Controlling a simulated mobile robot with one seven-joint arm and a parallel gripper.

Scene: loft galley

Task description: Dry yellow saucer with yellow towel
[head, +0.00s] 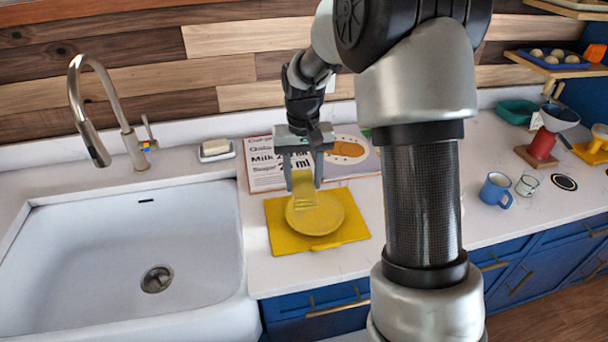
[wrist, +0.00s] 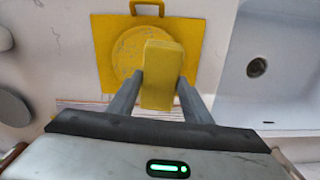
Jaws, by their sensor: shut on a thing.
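The yellow saucer (head: 326,218) lies flat on a yellow board or mat (head: 355,234) on the counter, right of the sink. It also shows in the wrist view (wrist: 126,62), partly hidden by what I hold. My gripper (head: 304,186) is shut on a yellow folded cloth, the yellow towel (head: 303,192). In the wrist view the towel (wrist: 162,74) sits between my two fingers (wrist: 160,90). The towel hangs over the saucer; I cannot tell whether it touches it.
A white sink (head: 90,260) with a tall faucet (head: 118,110) is at left. A blue mug (head: 496,190) and a small cup (head: 527,186) stand on the counter at right.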

